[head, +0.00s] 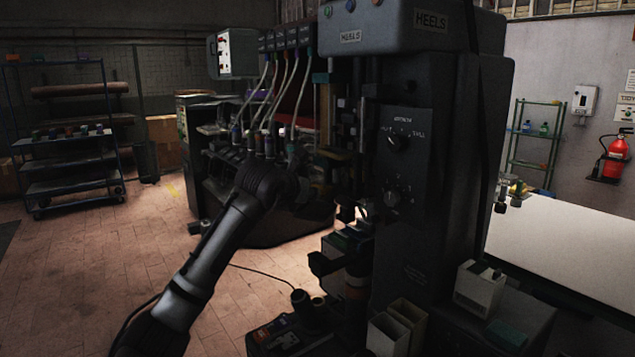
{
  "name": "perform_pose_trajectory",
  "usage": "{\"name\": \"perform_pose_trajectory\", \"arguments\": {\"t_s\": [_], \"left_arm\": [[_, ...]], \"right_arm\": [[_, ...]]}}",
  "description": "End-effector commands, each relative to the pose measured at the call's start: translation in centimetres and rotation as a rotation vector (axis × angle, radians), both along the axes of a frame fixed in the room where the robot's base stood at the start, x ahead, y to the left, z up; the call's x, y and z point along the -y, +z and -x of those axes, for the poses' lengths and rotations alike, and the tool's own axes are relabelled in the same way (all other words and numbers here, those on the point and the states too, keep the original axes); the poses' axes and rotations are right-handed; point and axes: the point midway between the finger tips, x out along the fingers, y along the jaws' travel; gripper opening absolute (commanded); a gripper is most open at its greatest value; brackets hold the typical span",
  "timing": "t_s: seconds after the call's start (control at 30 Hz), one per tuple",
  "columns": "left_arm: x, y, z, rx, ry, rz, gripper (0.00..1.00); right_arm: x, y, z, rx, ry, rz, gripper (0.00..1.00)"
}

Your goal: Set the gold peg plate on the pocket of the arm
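My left arm comes in from the lower left and bends at a dark joint in front of the press. Its gripper (352,212) seems to be in the shadow at the press's working area. I cannot make out its fingers or whether it holds anything. I cannot pick out the gold peg plate or the pocket of the arm with certainty in this dark area. A small gold-yellow piece with dark knobs (516,188) shows right of the press by the white table; I cannot tell what it is. My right gripper is not identifiable in view.
The tall dark heel press (430,130) fills the centre right. White open boxes (480,286) stand at its foot. Coloured hoses (270,95) hang above my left arm. A white table (570,245) is at right, a shelf trolley (65,145) at far left. The tiled floor at left is clear.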

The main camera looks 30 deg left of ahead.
Motion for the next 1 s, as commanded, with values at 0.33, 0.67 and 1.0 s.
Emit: {"name": "perform_pose_trajectory", "arguments": {"t_s": [0.33, 0.67, 1.0], "left_arm": [[-0.1, -1.2, 0.1, 0.006, 0.002, -0.001, 0.00], [-0.1, -4.0, 0.1, 0.006, 0.001, -0.001, 0.00], [-0.1, -4.4, 0.1, 0.007, 0.001, -0.001, 0.00]], "right_arm": [[-0.5, -0.9, -1.5, 0.015, 0.000, -0.005, 0.56], [-0.5, -2.8, -1.3, 0.014, 0.001, -0.005, 0.56], [-0.4, -3.3, -0.9, 0.009, 0.002, -0.005, 0.56]]}}
